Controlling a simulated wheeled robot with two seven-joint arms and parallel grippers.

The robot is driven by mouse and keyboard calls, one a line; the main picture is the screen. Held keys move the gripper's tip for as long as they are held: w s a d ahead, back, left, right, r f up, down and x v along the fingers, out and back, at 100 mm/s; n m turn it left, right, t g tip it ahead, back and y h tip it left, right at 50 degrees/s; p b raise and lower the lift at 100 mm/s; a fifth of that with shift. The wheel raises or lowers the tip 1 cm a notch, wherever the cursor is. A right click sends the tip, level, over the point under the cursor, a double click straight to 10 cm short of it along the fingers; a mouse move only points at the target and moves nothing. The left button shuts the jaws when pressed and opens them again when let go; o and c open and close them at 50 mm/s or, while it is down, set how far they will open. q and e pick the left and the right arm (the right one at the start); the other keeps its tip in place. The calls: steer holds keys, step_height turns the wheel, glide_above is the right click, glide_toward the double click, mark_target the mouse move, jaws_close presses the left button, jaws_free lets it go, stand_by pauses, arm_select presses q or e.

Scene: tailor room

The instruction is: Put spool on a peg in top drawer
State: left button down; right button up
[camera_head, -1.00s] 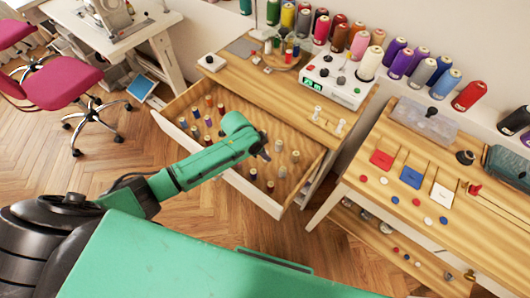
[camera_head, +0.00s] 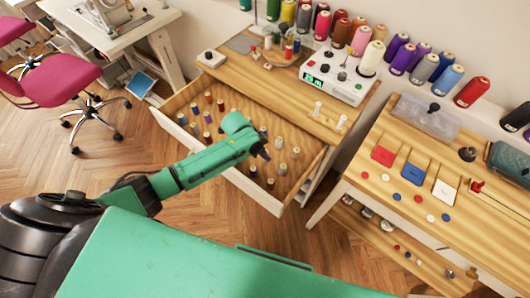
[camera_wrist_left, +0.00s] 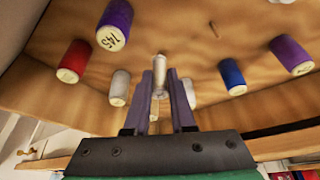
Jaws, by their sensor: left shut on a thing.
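My left gripper (camera_head: 264,152) is over the right half of the open top drawer (camera_head: 262,200). In the left wrist view its two fingers (camera_wrist_left: 160,85) are shut on a small pale grey spool (camera_wrist_left: 159,70). Other spools stand in the drawer around it: a red one (camera_wrist_left: 73,60), a purple one (camera_wrist_left: 115,25), a grey one (camera_wrist_left: 120,87), a blue one (camera_wrist_left: 232,77) and another purple one (camera_wrist_left: 291,54). A bare peg (camera_wrist_left: 213,30) shows among them. A white spool (camera_wrist_left: 190,93) is partly hidden behind the right finger. I cannot tell whether the held spool is around a peg.
The drawer is pulled out from a wooden table (camera_head: 240,82) bearing a white machine (camera_head: 335,78). Large thread cones line the back. A second table (camera_head: 350,172) with red, blue and white squares stands at right. A pink chair (camera_head: 60,78) is at left. The floor before the drawer is clear.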

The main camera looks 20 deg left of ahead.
arm_select(q)
steer(key=shift+f, duration=0.55)
steer(key=c, duration=0.7)
jaws_free()
steer(key=shift+r, duration=0.1)
